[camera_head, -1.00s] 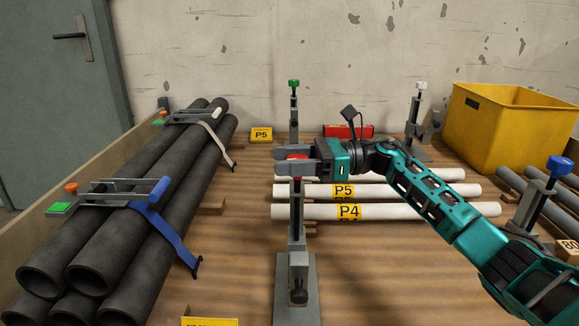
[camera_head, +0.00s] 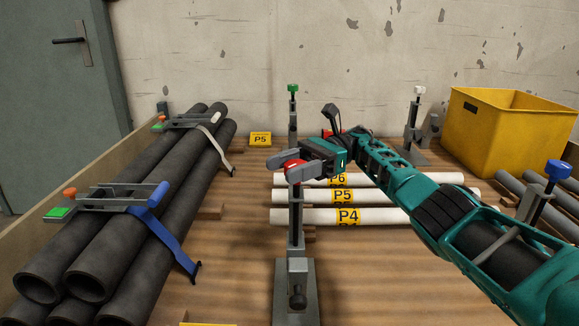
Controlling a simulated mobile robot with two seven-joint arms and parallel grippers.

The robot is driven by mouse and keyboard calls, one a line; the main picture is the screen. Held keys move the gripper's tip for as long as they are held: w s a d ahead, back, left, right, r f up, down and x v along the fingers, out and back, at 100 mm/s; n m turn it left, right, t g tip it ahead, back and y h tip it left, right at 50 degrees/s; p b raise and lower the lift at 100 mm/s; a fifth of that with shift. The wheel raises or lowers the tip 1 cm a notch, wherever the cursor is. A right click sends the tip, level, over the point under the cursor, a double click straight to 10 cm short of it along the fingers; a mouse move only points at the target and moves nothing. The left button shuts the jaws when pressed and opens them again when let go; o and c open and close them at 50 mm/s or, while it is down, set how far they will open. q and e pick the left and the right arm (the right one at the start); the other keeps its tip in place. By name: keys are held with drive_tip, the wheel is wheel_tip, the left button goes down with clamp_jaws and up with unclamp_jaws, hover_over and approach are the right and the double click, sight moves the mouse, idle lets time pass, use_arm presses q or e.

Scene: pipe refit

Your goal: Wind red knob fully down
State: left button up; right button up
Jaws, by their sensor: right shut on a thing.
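The red knob (camera_head: 293,167) sits on top of an upright grey screw stand (camera_head: 297,240) in the middle of the bench. My right gripper (camera_head: 291,168) reaches in from the right and is shut on the red knob, with its fingers on either side of it. The fingers cover part of the knob. The stand's foot is at the front, with a dark round part low on its face. My left gripper is not in view.
White pipes (camera_head: 400,216) with yellow tags lie behind the stand. Strapped black pipes (camera_head: 150,200) fill the left. Green-knobbed (camera_head: 292,88), white-knobbed (camera_head: 420,90) and blue-knobbed (camera_head: 558,169) stands rise around. A yellow crate (camera_head: 510,130) stands at the back right.

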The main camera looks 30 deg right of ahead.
drive_tip(key=shift+a+g, duration=0.1)
drive_tip(key=shift+g, duration=0.2)
drive_tip(key=o, duration=0.9)
drive_tip(key=shift+o, duration=0.2)
use_arm(q)
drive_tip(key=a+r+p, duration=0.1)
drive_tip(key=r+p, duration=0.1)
drive_tip(key=p, duration=0.2)
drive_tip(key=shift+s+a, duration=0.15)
use_arm(e)
wheel_tip(320, 180, up, 20)
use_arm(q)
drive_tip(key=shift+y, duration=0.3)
